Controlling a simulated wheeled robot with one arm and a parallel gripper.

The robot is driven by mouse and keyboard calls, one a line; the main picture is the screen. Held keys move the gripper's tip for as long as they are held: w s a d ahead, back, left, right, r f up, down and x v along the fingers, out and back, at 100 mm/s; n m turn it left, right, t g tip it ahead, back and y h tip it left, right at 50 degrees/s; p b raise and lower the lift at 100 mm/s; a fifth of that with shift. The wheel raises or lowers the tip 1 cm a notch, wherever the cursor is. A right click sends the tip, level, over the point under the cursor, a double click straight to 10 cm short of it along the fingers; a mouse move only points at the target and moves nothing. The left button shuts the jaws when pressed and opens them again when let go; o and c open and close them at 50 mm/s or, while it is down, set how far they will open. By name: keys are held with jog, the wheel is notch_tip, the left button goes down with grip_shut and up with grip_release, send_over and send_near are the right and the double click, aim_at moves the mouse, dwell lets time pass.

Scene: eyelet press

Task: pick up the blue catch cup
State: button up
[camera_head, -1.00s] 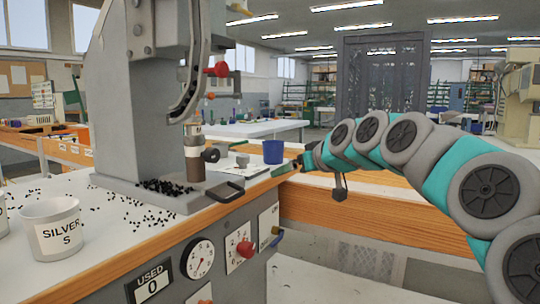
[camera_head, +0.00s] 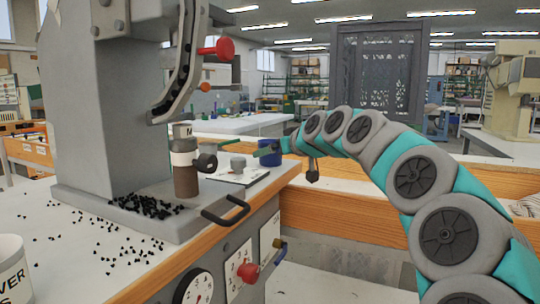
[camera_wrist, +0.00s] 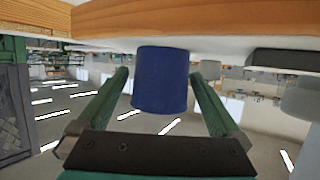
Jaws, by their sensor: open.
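The blue catch cup (camera_head: 270,158) stands on the white bench top near its right edge, partly hidden by my gripper (camera_head: 272,149). In the wrist view, which is upside down, the cup (camera_wrist: 161,84) shows large and plain blue. My gripper's two green fingers (camera_wrist: 160,76) are open, one on each side of the cup. Gaps show between the fingers and the cup. I cannot tell how far between the fingers the cup reaches.
The grey eyelet press (camera_head: 105,110) stands left of the cup, with a brown cylinder (camera_head: 186,178) and scattered black eyelets (camera_head: 145,206). A small grey piece (camera_head: 238,163) sits on a white plate near the cup.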

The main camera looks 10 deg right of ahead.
jog(key=shift+r+x, duration=0.1)
jog(key=shift+x, duration=1.05)
jog(key=shift+r+x, duration=0.15)
jog(key=shift+x, duration=1)
jog(key=shift+a, duration=0.1)
jog(key=shift+c, duration=0.2)
jog(key=c, duration=1.1)
